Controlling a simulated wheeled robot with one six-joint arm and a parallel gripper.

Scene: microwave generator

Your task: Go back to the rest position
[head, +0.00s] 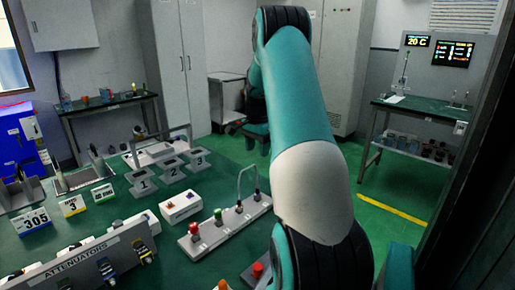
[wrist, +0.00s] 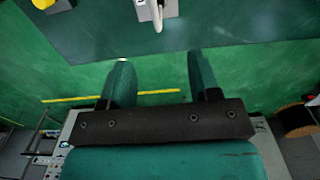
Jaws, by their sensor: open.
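My gripper (wrist: 159,70) shows in the wrist view with its two teal fingers spread apart and nothing between them. A strip of green floor shows behind the fingers. The edge of a dark green table (wrist: 220,22) lies beyond the fingertips, with a pale grey part (wrist: 157,8) on it at the top, apart from the fingers.
In the head view the green worktable (head: 130,240) at left carries numbered stands (head: 170,169), a panel with coloured knobs (head: 225,224) and an attenuators panel (head: 85,262). A side bench (head: 420,112) stands at the back right. A dark upright surface (head: 480,200) borders the right. Green floor lies between.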

